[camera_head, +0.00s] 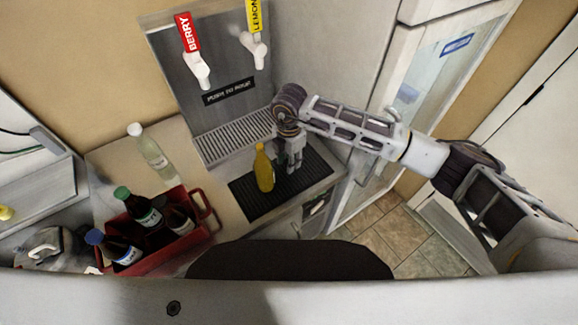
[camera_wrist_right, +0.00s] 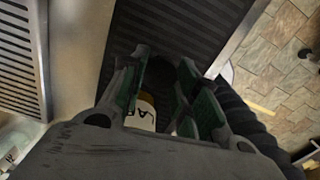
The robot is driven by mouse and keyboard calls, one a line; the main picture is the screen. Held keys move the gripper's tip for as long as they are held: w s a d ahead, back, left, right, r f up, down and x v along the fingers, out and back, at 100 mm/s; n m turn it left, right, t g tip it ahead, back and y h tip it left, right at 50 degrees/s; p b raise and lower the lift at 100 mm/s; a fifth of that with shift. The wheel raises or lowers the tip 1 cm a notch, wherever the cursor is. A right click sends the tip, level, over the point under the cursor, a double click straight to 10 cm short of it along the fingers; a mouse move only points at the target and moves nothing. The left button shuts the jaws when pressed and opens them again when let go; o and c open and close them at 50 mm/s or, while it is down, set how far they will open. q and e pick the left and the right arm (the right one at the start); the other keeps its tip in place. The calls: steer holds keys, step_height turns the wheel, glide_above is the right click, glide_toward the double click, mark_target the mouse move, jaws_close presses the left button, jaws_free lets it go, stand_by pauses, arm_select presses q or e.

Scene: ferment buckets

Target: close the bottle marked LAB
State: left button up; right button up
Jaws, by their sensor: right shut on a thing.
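A yellow bottle (camera_head: 264,170) stands upright on the black drip mat (camera_head: 247,206). In the wrist view a white surface with the letters LA and a yellow edge (camera_wrist_right: 145,113) shows between my fingers, partly hidden by the gripper body; it seems to be this bottle's label. My right gripper (camera_head: 293,166) points down just right of the bottle in the head view. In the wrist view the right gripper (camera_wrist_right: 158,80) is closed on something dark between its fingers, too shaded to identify. My left gripper is not in view.
A dispenser with a BERRY handle (camera_head: 187,33) and a LEMON handle (camera_head: 255,17) stands behind a drip grate (camera_head: 236,135). A red crate (camera_head: 200,238) with dark bottles and a clear bottle (camera_head: 150,150) stand left. A glass-door cabinet (camera_head: 415,88) is at right.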

steer(key=shift+r+b, duration=0.45)
steer(key=shift+r, duration=2.2)
steer(key=shift+s+f, duration=0.1)
steer(key=shift+s, duration=0.05)
